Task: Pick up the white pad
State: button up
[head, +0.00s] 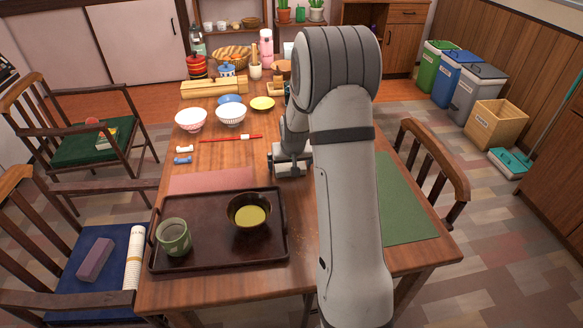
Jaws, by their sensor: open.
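I cannot make out a clear white pad; part of the table is hidden behind my arm. My gripper (289,163) is low over the middle of the wooden table (220,170), right of the red chopsticks (231,138). It is open, and I see nothing held in it; its fingertips are small and partly unclear. A white rest (185,149) and a blue rest (183,160) lie left of the chopsticks. A white rolled mat (134,257) lies on the blue chair cushion (90,275) at the left.
A dark tray (205,262) with a green cup (174,237) and a bowl (249,212) fills the near table. White bowls (191,119) and jars stand farther back. A green mat (402,205) lies right of my arm. Chairs flank the table; bins stand far right.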

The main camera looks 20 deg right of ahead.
aim_at(290, 165)
jog(key=shift+c, duration=0.2)
jog(key=c, duration=0.7)
jog(key=shift+o, duration=0.2)
jog(key=shift+r, duration=0.1)
notch_tip(290, 165, up, 10)
jog(key=p, duration=0.1)
